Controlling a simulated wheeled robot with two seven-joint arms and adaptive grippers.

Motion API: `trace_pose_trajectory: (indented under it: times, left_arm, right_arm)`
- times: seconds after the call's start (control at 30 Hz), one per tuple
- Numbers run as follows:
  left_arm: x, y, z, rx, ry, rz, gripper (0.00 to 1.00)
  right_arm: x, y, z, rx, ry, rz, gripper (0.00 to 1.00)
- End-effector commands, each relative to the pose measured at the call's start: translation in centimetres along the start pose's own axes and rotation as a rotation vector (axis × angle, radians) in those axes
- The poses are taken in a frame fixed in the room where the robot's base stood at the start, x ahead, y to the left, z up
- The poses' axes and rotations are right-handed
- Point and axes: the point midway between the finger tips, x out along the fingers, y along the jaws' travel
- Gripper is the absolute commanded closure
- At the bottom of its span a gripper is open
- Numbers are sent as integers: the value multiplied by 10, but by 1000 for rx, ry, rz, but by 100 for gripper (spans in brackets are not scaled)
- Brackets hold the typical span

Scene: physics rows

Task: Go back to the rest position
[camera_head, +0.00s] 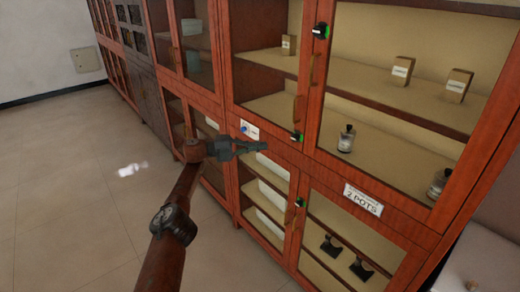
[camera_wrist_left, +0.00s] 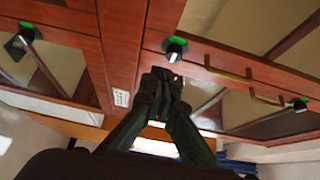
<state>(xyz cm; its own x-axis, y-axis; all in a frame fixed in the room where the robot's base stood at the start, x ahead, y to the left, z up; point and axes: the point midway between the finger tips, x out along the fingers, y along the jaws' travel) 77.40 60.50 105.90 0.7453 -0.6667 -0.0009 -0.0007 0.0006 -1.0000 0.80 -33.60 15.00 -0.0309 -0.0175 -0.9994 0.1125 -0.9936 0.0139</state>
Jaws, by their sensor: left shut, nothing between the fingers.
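My left gripper (camera_head: 262,146) reaches in from the lower left in the head view, in front of the red-brown wooden cabinet (camera_head: 275,150). Its fingers are shut and hold nothing. In the left wrist view the dark fingers (camera_wrist_left: 161,82) come together near a dark knob with a green ring (camera_wrist_left: 175,46) on the cabinet front. I cannot tell whether the fingertips touch the wood. My right gripper is in neither view.
Glass doors show shelves with small boxes (camera_head: 403,70) and bottles (camera_head: 346,138). Green-ringed knobs (camera_head: 321,30) and brass handles (camera_head: 314,68) stick out from the doors. A "2 POTS" label (camera_head: 363,200) is on the frame. Tiled floor (camera_head: 75,190) at the left is open.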

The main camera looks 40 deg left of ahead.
Motion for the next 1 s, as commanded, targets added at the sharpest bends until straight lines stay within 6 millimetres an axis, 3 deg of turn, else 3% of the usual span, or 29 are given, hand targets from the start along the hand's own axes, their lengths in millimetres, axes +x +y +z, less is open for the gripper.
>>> trace_pose_trajectory:
  times: [0.3,0.67,0.77,0.83,0.97,1.0]
  left_arm:
    - [-8,1,7,0,-2,0,100]
    - [-8,3,7,-5,-3,1,100]
    - [2,26,10,-32,-19,7,100]
    - [12,59,13,-71,-46,15,100]
    - [31,147,18,-176,-126,38,100]
    - [36,176,18,-212,-156,46,100]
  right_arm:
    - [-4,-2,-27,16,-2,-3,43]
    - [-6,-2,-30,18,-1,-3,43]
    - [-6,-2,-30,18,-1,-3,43]
    - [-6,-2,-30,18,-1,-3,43]
    - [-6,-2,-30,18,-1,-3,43]
    - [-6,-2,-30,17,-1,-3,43]
